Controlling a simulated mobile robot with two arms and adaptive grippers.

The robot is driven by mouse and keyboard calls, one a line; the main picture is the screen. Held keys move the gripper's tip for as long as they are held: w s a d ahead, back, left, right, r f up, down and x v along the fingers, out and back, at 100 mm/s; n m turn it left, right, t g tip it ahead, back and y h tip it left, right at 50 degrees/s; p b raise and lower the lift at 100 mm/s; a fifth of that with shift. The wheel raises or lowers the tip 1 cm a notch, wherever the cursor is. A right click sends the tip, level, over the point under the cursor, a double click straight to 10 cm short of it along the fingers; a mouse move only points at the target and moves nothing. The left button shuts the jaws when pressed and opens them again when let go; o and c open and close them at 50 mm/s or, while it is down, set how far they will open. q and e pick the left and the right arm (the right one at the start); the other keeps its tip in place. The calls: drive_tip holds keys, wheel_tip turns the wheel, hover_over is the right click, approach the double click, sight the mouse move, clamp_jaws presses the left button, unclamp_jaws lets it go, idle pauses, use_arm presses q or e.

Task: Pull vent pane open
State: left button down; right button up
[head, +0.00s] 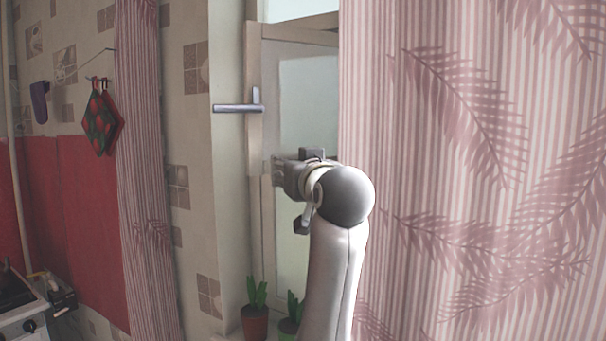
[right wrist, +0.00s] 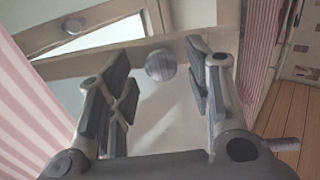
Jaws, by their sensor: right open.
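A window with a pale frame (head: 253,150) and glass pane (head: 308,110) stands beyond my raised right arm in the head view. A grey lever handle (head: 238,107) is on its left upright. My right gripper (head: 296,185) is in front of the glass, partly hidden by its own wrist. In the right wrist view, its fingers (right wrist: 162,82) are spread and empty. A round grey knob (right wrist: 160,65) on a frame bar shows between the fingertips, apart from both. I cannot tell how far beyond them it is. My left gripper is not in view.
A striped pink curtain (head: 470,170) hangs close on the right of the arm. Potted plants (head: 255,322) stand on the sill below. Another knob (right wrist: 75,24) is on the upper frame. Pot holders (head: 101,124) hang at the left, above a stove (head: 30,315).

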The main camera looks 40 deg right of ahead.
drive_tip(key=v, duration=1.1)
drive_tip(key=shift+d, duration=0.15)
